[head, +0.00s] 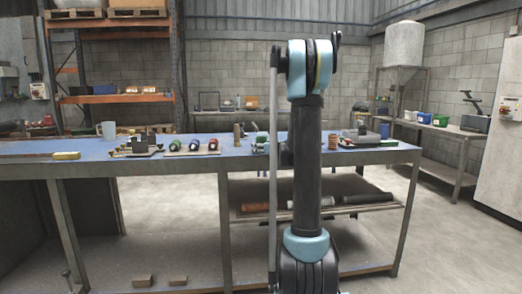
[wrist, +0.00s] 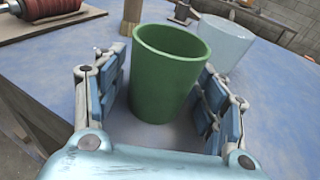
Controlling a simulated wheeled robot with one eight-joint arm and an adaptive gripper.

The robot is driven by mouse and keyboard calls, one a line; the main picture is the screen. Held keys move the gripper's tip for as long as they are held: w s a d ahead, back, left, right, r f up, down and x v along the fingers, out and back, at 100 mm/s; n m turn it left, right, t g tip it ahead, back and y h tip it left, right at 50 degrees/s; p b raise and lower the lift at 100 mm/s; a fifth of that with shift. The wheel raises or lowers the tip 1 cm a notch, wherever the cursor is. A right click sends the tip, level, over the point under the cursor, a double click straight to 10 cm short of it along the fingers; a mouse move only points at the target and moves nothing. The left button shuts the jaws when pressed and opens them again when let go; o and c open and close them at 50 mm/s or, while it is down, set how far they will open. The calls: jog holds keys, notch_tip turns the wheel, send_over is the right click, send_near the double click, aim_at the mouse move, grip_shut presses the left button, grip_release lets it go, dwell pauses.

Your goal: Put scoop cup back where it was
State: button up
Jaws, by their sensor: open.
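A green cup (wrist: 165,75), which looks like the scoop cup, stands upright on the blue table top in the wrist view. My gripper (wrist: 162,65) is open, with one finger on each side of the cup. Small gaps seem to show between the fingers and the cup wall, but contact cannot be ruled out. The cup looks empty, though its bottom is hidden. In the head view my own arm covers the gripper, and the cup cannot be made out for certain.
A clear cup (wrist: 225,42) stands just behind the green cup, to the right. A wooden cylinder (wrist: 132,14) is behind to the left, and a red roller (wrist: 48,8) lies at far left.

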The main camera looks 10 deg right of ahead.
jog(key=shift+r, duration=0.1)
jog(key=v, duration=1.2)
jog(key=s+a+f+n+g, duration=0.4)
jog(key=s+a+n, duration=0.3)
jog(key=s, duration=0.4)
jog(key=s+a+f+n+g, duration=0.3)
jog(key=s+a+f+n, duration=0.1)
jog(key=s+n, duration=0.65)
jog(key=s+d+f+n+g+h, duration=0.2)
jog(key=s+f+n, duration=0.2)
jog(key=s, duration=0.4)
jog(key=s+d+f+n+g+h, duration=0.2)
jog(key=s+f+n, duration=0.2)
jog(key=s, duration=0.4)
jog(key=s+d+f+n+g+h, duration=0.1)
jog(key=s+d+f+n+h, duration=0.1)
jog(key=s+f+n, duration=0.2)
jog(key=s+n, duration=0.2)
jog(key=s, duration=0.2)
jog(key=shift+s+d+f+g, duration=0.2)
jog(key=shift+f+g, duration=0.1)
jog(key=shift+g, duration=0.1)
